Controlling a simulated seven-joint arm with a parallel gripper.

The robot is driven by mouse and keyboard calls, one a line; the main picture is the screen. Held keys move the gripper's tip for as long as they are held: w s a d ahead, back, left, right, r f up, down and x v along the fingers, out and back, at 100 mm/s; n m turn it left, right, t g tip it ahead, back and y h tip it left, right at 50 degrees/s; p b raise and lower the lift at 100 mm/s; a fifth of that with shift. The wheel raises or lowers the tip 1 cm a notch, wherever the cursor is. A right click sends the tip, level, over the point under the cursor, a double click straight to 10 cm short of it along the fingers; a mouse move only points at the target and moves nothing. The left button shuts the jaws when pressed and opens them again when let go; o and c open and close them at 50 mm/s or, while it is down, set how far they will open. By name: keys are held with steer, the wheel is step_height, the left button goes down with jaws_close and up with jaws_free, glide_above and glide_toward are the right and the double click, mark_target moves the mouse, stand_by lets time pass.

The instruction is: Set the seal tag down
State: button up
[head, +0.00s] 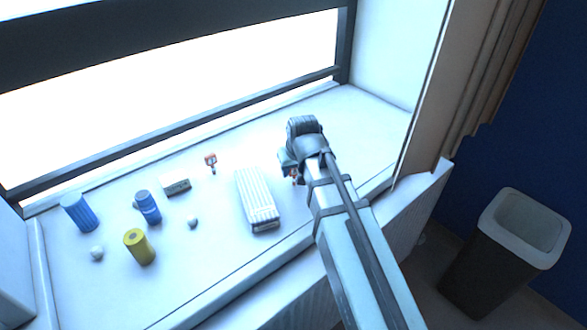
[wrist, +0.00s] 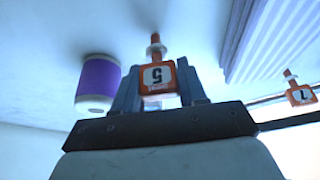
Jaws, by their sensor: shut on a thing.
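My gripper (wrist: 158,90) is shut on an orange seal tag (wrist: 155,76) with a white face marked 5, upside down in the wrist view. The tag sits between the two fingers, its narrow stem pointing away from my gripper. In the head view my gripper (head: 292,168) is over the right part of the windowsill, and only a bit of orange shows beneath it. I cannot tell whether the tag touches the sill. A second orange tag (head: 211,160) stands on the sill to the left; a similar tag shows at the right in the wrist view (wrist: 301,95).
A white ribbed box (head: 257,200) lies left of my gripper. A purple-and-white cylinder (wrist: 99,82) is close beside it in the wrist view. Blue cylinders (head: 79,212), a yellow cylinder (head: 139,246) and a small grey block (head: 176,187) stand farther left. A bin (head: 510,250) stands at right.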

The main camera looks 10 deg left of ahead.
steer(key=shift+f, duration=0.15)
steer(key=o, duration=1)
steer(key=shift+v, duration=6.15)
steer(key=shift+w, duration=0.1)
